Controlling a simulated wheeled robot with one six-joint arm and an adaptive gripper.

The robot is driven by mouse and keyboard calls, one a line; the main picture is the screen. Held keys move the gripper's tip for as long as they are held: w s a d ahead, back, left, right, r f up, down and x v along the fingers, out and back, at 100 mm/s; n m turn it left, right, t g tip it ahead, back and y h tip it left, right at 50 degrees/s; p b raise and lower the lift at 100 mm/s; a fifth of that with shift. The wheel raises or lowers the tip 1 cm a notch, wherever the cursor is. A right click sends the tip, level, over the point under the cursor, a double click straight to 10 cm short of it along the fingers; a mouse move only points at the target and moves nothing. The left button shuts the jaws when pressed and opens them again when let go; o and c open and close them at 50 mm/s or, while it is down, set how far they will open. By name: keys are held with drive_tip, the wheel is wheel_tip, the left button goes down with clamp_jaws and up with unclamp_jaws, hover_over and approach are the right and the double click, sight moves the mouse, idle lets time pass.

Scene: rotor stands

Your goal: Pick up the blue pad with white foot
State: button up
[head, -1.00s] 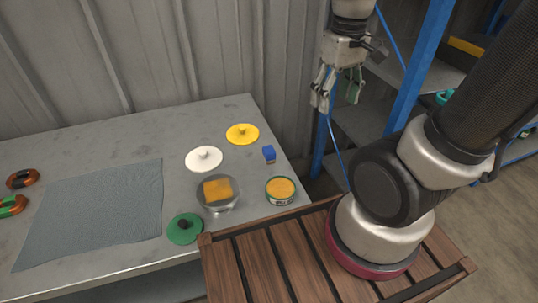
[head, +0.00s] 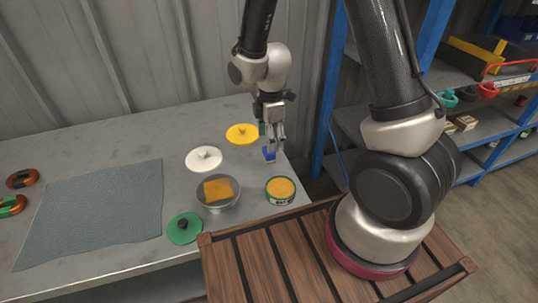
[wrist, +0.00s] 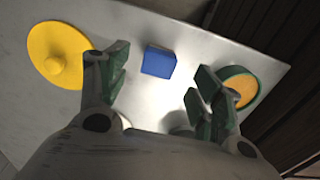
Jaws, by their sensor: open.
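The blue pad (head: 269,155) is a small blue block on the grey metal table, near its right edge. In the wrist view the blue pad (wrist: 159,62) lies between and beyond my two fingers; its white foot cannot be made out there. My gripper (head: 273,147) points down just above the pad and partly covers it in the head view. In the wrist view my gripper (wrist: 158,88) is open, with nothing between its green-padded fingertips.
A yellow lid (head: 242,133) and a white lid (head: 203,159) lie to the left. A round tin (head: 280,191), a bowl (head: 231,205) with an orange sponge (head: 217,189), and a green lid (head: 184,229) are nearer. A grey cloth (head: 95,210) covers the left.

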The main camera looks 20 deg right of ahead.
drive_tip(key=f, duration=0.6)
drive_tip(key=shift+a+f, duration=0.2)
drive_tip(key=shift+f, duration=0.2)
drive_tip(key=shift+c, duration=0.2)
drive_tip(key=c, duration=1.1)
drive_tip(key=shift+r, duration=0.1)
drive_tip(key=shift+c, duration=0.2)
wheel_tip(320, 180, up, 10)
drive_tip(key=shift+f, duration=0.1)
